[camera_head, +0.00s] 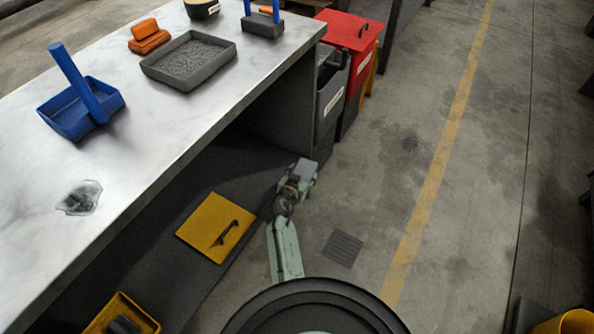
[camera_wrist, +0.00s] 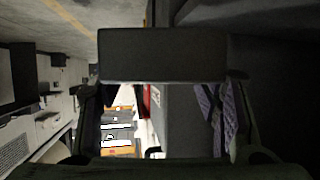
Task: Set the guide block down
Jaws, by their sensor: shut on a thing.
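A dark grey block, which I take to be the guide block (camera_head: 304,169), sits at the end of my arm beside the bench's open lower side. My gripper (camera_head: 295,184) is shut on it. In the wrist view the block (camera_wrist: 163,55) spans the gap between the two fingers of my gripper (camera_wrist: 163,84), with its plain face towards the camera. From the head view I cannot tell how high it is above the floor. Its far side is hidden.
The metal-topped bench (camera_head: 130,180) holds a blue scoop (camera_head: 80,105), a grey tray (camera_head: 188,60) and orange pieces (camera_head: 148,37). A yellow panel (camera_head: 215,228) lies on the lower shelf. Grey (camera_head: 332,95) and red (camera_head: 350,35) bins stand beyond the block.

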